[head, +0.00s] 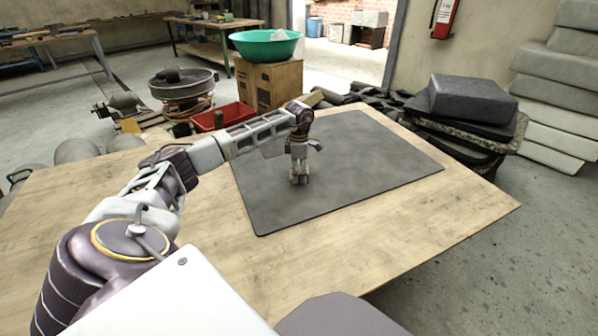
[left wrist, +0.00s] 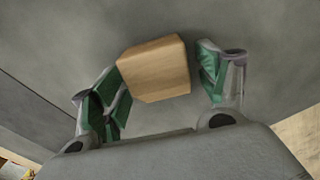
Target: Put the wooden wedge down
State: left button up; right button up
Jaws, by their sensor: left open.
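The wooden wedge (left wrist: 155,70) shows in the left wrist view as a light brown block on the dark grey sheet, between the fingers of my left gripper (left wrist: 162,82). The left gripper is open, with a clear gap between its right finger and the wedge; the left finger is close to the wedge, and I cannot tell if they touch. In the head view the left gripper (head: 299,180) points straight down over the middle of the sheet (head: 370,165), and it largely hides the wedge there. My right gripper is not in view.
The sheet lies flat on a wooden table (head: 440,225), and the sheet around the gripper is mostly clear. Dark folded slabs (head: 470,100) are stacked beyond the table's right side. A red tray (head: 222,117) and a crate with a green basin (head: 265,46) stand behind.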

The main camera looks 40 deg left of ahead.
aim_at(299, 169)
pick_arm(q)
jog(key=shift+r, duration=0.15)
jog(key=shift+r, duration=0.6)
notch_tip(299, 169, up, 11)
jog(key=p, duration=0.3)
jog(key=shift+f+p, duration=0.15)
jog(key=shift+p, duration=0.2)
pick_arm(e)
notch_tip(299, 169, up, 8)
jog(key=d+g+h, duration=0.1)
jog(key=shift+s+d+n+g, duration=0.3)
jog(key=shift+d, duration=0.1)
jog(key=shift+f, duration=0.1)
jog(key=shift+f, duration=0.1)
